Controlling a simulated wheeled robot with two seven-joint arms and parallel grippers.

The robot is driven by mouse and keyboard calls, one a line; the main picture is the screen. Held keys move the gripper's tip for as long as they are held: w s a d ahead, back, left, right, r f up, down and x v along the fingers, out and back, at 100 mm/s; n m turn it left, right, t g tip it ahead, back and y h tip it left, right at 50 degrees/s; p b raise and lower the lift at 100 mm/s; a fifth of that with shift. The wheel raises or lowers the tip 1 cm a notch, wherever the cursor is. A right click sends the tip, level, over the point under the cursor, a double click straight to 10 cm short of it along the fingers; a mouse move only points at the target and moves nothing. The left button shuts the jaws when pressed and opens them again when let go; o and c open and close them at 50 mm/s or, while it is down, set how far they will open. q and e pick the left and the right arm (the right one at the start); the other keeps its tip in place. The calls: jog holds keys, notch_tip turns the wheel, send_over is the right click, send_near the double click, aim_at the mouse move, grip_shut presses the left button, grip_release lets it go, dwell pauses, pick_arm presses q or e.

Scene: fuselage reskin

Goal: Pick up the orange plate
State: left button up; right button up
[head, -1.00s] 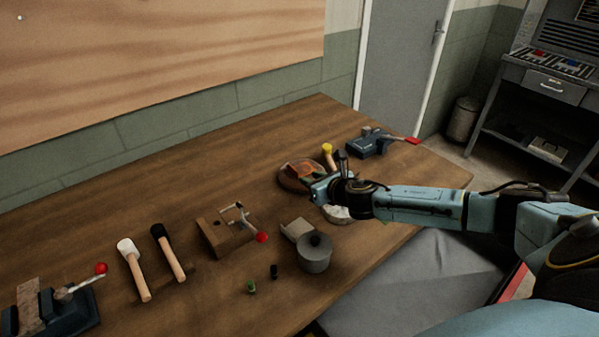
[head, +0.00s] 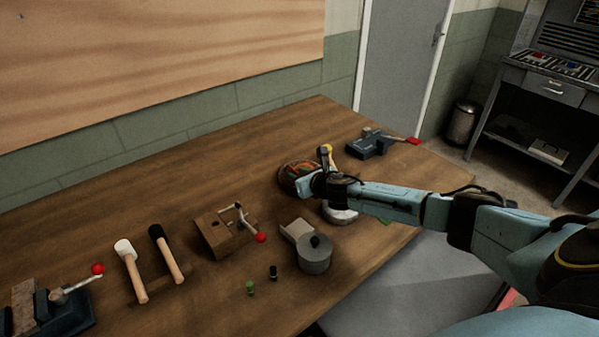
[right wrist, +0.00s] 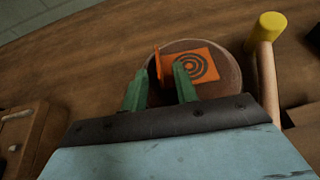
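An orange plate (right wrist: 195,67) with dark concentric rings lies in a round brown dish (right wrist: 228,72) in the right wrist view. A thin orange piece (right wrist: 158,66) stands on edge at its left; I cannot tell whether it is a separate plate. My right gripper (right wrist: 160,72) is open, with its green fingertips over the near part of the dish. The upright piece shows between the fingertips, with gaps on both sides. In the head view the right gripper (head: 302,186) partly hides the dish (head: 286,176) and its orange contents (head: 300,167). My left gripper is out of view.
A yellow-headed mallet (right wrist: 268,40) lies right of the dish. Two mallets lie farther left. The table behind the dish is clear.

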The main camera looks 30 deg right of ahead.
grip_shut()
